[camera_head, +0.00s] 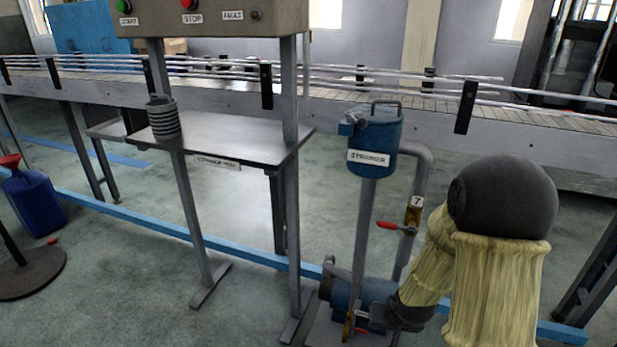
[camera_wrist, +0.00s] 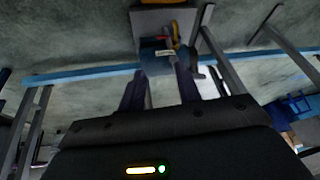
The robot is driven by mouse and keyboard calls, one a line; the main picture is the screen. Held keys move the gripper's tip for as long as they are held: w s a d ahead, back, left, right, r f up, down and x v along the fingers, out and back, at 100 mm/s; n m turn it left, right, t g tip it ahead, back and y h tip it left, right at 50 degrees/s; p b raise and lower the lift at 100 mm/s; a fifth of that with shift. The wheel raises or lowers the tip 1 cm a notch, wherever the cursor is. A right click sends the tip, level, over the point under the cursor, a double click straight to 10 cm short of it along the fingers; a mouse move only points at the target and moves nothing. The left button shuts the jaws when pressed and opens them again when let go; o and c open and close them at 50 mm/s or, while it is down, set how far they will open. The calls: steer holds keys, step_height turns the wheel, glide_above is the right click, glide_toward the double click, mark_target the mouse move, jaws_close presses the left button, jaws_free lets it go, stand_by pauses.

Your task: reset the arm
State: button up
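In the head view my arm stands at the right, with a dark round elbow and pale yellow sleeves. It bends down and left to a dark wrist part in front of the pump (camera_head: 345,289). My gripper's fingers cannot be made out there. In the wrist view my gripper (camera_wrist: 160,70) shows two dark fingers, spread apart. The gap between them holds nothing; a blue labelled vessel and floor show beyond it.
A blue strainer (camera_head: 372,150) stands on a post beside a pipe with a red-handled valve (camera_head: 394,226). A steel table (camera_head: 230,138) holds a ribbed grey cup (camera_head: 163,120). A conveyor (camera_head: 350,107) crosses behind. A blue jug (camera_head: 35,203) stands at far left.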

steer(key=s+a+r+n+g+p, duration=0.1)
steer(key=s+a+r+n+g, duration=0.15)
steer(key=s+r, duration=0.9)
step_height(320, 180, up, 38)
steer(key=p, duration=3.8)
steer(key=shift+w+a+m, duration=0.3)
steer(key=shift+a+m, duration=0.05)
steer(key=shift+m, duration=0.1)
steer(key=shift+t, duration=0.25)
